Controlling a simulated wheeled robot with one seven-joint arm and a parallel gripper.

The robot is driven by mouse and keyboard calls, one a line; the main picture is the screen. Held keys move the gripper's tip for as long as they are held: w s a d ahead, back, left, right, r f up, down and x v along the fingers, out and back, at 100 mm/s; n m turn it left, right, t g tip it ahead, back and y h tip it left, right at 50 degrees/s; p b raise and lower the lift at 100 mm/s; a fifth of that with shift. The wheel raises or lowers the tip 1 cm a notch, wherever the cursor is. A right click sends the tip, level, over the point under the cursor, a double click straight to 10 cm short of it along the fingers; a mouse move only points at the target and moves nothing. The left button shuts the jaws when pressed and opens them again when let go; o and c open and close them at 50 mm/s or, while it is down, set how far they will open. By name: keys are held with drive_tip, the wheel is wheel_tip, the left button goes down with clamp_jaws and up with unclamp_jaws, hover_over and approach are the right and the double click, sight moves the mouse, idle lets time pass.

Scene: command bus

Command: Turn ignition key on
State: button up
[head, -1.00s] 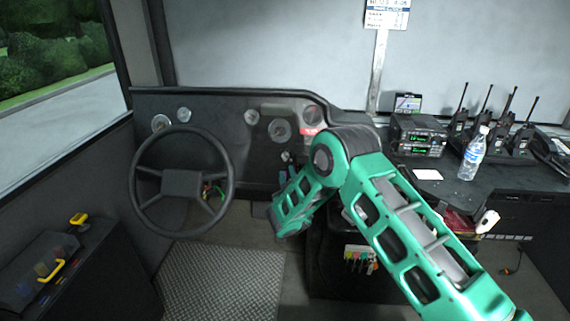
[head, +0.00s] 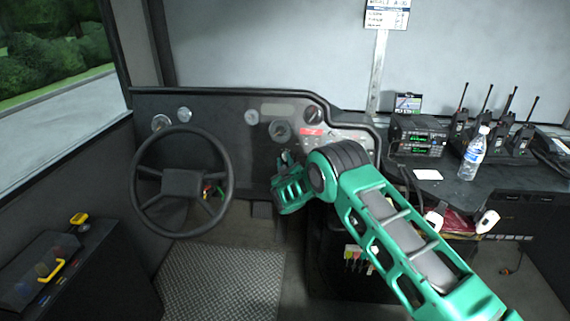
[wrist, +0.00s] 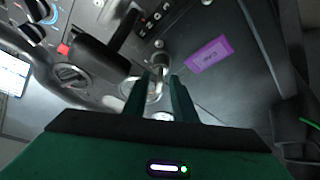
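The wrist view shows the two dark green fingers of my gripper (wrist: 160,78) apart, pointing at the dashboard panel. Round silver metal fittings show around and between the fingertips; one may be the ignition lock, but I cannot make out a key for sure. Nothing is clearly gripped. A black lever-like part (wrist: 100,52) is just left of the fingers and a purple label (wrist: 208,54) is to their right. In the head view my gripper (head: 287,157) is small at the dashboard (head: 240,140), right of the steering wheel, partly hidden by my arm.
The steering wheel (head: 181,130) stands left of my arm. Gauges (head: 280,131) and a red label (head: 312,132) are on the panel above my gripper. Radios (head: 418,135) and a water bottle (head: 473,155) stand on the right counter. The floor left of my arm is clear.

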drive_tip(key=shift+c, duration=0.4)
clamp_jaws()
drive_tip(key=shift+s+f, duration=0.1)
drive_tip(key=shift+f, duration=0.05)
idle(0.8)
